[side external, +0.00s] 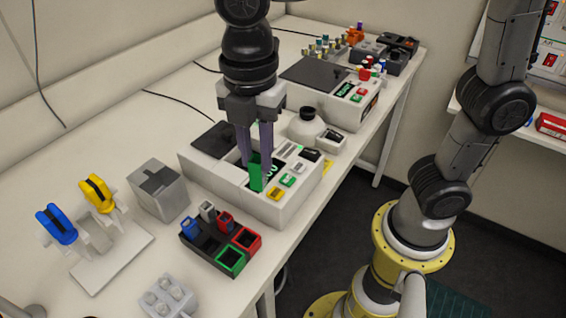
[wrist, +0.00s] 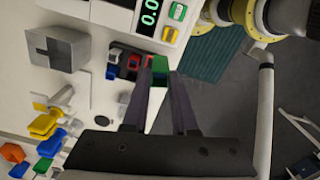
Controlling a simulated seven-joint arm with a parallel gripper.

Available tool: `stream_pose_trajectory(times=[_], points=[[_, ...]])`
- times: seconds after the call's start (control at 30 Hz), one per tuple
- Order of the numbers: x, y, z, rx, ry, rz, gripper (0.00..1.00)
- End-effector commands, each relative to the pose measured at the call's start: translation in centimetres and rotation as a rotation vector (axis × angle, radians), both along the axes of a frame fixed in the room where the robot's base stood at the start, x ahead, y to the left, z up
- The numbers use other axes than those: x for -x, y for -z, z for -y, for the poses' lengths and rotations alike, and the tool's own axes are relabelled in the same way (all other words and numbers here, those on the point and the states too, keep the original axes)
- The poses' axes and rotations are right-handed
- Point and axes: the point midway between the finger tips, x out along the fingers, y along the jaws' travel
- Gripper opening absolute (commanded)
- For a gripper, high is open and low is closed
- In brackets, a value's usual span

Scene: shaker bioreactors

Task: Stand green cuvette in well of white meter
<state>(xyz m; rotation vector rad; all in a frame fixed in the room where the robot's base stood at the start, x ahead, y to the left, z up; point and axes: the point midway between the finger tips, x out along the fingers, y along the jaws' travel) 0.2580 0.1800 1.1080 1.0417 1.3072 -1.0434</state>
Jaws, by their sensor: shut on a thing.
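The green cuvette (side external: 256,172) is upright between the fingertips of my gripper (side external: 254,155). In the side view it overlaps the display and front of the near white meter (side external: 283,213); I cannot tell its height above the meter. In the wrist view the green cuvette (wrist: 158,74) shows between the dark fingers of my gripper (wrist: 159,78), which is shut on it. The white meter (wrist: 107,14) is at the top there, with its lit display and coloured buttons. Its well is not clearly visible in either view.
A dark rack (side external: 207,243) with blue, grey and red cuvettes and red- and green-rimmed slots stands in front of the meter. A grey box (side external: 158,190) and a stand with blue and yellow pipettes (side external: 112,248) are at left. A second meter (side external: 333,92) stands behind.

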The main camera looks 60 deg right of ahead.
Motion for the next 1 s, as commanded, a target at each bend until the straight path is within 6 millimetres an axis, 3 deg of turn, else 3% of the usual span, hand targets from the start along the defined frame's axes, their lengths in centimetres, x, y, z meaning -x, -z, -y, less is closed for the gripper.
stream_pose_trajectory(times=[0.2, 0.33, 0.57, 1.0], points=[[-6.7, 1.7, 4.3, 0.001, 0.059, -0.003, 0.00], [-9.0, 2.8, 7.2, 0.000, 0.137, -0.001, 0.00], [-10.2, 3.9, 9.8, -0.001, 0.220, 0.001, 0.00], [-10.1, 6.6, 10.0, 0.000, 0.225, -0.001, 0.00]])
